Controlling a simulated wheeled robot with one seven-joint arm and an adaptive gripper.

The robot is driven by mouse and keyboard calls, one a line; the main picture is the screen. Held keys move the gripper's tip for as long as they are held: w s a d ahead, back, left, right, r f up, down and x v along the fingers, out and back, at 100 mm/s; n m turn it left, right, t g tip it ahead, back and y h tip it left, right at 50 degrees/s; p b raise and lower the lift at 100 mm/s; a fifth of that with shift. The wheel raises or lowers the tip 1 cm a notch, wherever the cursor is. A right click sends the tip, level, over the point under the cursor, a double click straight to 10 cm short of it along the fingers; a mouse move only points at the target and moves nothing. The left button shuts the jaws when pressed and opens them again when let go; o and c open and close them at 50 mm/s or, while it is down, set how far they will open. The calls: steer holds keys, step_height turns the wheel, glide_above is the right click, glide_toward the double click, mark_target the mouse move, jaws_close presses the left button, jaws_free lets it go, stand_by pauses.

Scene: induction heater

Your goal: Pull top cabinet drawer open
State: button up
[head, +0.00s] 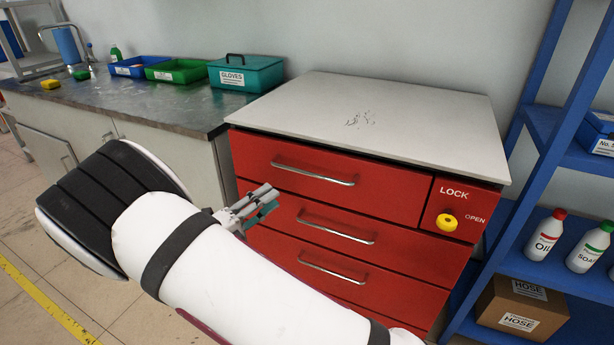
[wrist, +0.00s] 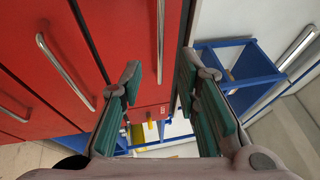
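The red cabinet has a top drawer (head: 300,165) that sits shut, flush with the front. Its silver bar handle (head: 313,175) runs across it. In the wrist view the handle (wrist: 160,35) appears in line with the gap between my fingers, beyond the fingertips. My gripper (head: 272,197) is in front of the cabinet, near the lower left of the top handle in the head view. Its two teal-padded fingers (wrist: 160,68) are apart and empty. I see no contact with the handle. My arm hides the cabinet's lower left part.
Two lower drawers have handles (head: 335,228) too. A yellow knob (head: 446,222) sits on the lock panel at right. A blue shelf (head: 545,155) with bottles stands right of the cabinet. A counter (head: 150,105) with bins stands at left.

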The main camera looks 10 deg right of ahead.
mark_target(307, 174)
steer(key=b+x, duration=0.1)
steer(key=x, duration=1.1)
steer(key=shift+w+d, duration=0.2)
steer(key=shift+d, duration=0.15)
jaws_close()
